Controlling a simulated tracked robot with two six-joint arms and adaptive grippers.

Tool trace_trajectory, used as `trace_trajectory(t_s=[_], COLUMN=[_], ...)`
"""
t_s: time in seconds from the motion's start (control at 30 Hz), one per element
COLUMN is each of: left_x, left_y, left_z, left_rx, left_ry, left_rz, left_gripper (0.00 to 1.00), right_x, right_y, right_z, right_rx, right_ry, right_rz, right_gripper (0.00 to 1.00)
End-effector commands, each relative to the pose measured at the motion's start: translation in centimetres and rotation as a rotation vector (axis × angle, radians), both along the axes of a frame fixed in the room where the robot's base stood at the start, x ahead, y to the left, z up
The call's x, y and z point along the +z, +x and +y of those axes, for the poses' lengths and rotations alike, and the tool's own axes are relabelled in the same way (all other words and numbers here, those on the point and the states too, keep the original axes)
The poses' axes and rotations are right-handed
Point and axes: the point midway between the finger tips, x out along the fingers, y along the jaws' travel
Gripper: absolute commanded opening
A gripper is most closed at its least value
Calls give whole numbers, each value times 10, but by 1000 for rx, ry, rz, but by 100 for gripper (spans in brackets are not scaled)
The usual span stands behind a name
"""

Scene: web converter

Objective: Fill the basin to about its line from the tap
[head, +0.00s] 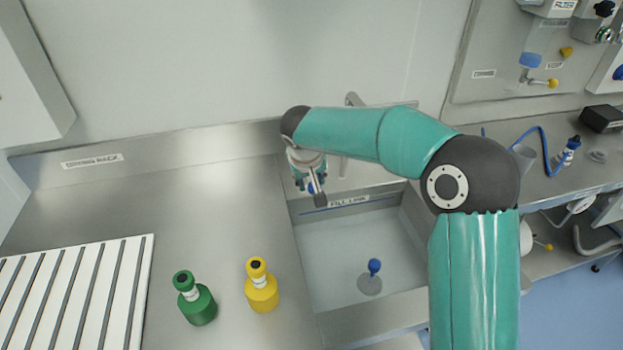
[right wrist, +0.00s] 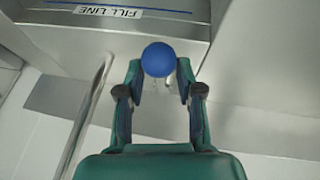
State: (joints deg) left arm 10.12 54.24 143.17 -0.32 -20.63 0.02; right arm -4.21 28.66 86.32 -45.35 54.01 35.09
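The steel basin (head: 315,291) is sunk in the counter, with a FILL LINE label (head: 348,201) and a blue line on its back wall; the label also shows in the right wrist view (right wrist: 107,12). I cannot tell how much water is in it. A blue-knobbed plug (head: 374,267) stands on its floor. The tap pipe (head: 343,166) is partly hidden behind my right arm. My right gripper (head: 313,190) is over the basin's back left corner. In the right wrist view, its fingers (right wrist: 160,72) flank a round blue knob (right wrist: 158,59) and appear to touch both sides. My left gripper is out of view.
A green bottle (head: 198,305) and a yellow bottle (head: 262,293) stand left of the basin. A white slatted rack (head: 75,290) lies at the far left. A blue hose (head: 546,145) and a black box (head: 602,119) are on the right counter. The left counter's back part is clear.

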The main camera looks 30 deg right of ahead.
Motion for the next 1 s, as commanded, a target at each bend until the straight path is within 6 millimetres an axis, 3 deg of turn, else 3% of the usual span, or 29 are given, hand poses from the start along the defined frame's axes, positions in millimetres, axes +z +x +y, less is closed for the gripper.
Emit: trace_trajectory(t_s=[0.4,0.6,0.63,1.0], left_x=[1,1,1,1], left_y=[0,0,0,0], left_z=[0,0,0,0], left_rx=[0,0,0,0], left_ry=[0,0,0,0], left_rz=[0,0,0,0], left_gripper=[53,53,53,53], right_x=[-7,-7,-7,-10], right_y=[3,3,3,0], right_z=[-1,-1,-1,0], right_rx=[1,1,1,0], right_ry=[1,1,1,2], right_rz=[0,0,0,12], right_gripper=[35,1,0,0])
